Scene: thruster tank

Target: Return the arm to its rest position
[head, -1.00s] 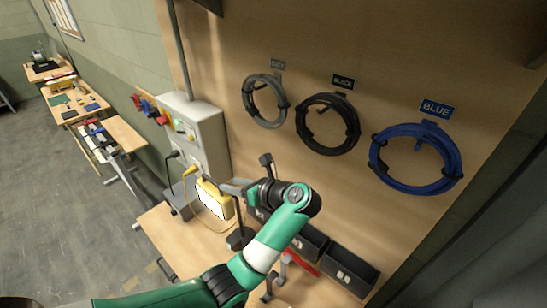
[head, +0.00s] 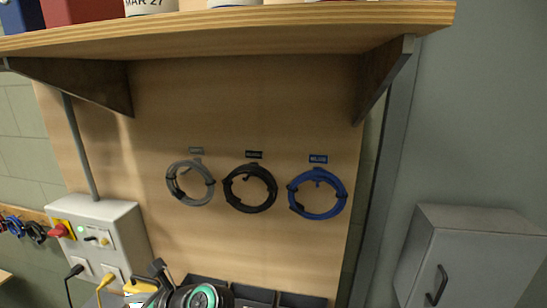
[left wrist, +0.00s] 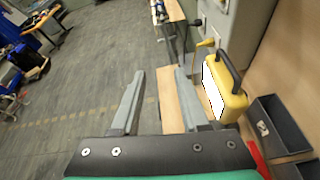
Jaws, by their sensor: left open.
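My left arm's dark and green wrist shows at the bottom edge of the head view; its fingers cannot be made out there. In the left wrist view my left gripper (left wrist: 157,85) is open, its two grey fingers apart with nothing between them. A narrow wooden bench top (left wrist: 172,101) and grey floor lie beyond the fingers. A yellow work lamp (left wrist: 226,87) with a black handle stands just right of the right finger, apart from it as far as I can tell. My right gripper is in neither view.
Grey (head: 190,183), black (head: 250,188) and blue (head: 317,193) cable coils hang on the wooden backboard (head: 200,120) under a shelf (head: 250,32). A grey electrical box (head: 112,232) with plugged cables is at left. A grey cabinet (head: 470,255) is at right. Black bins (left wrist: 282,125) sit by the lamp.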

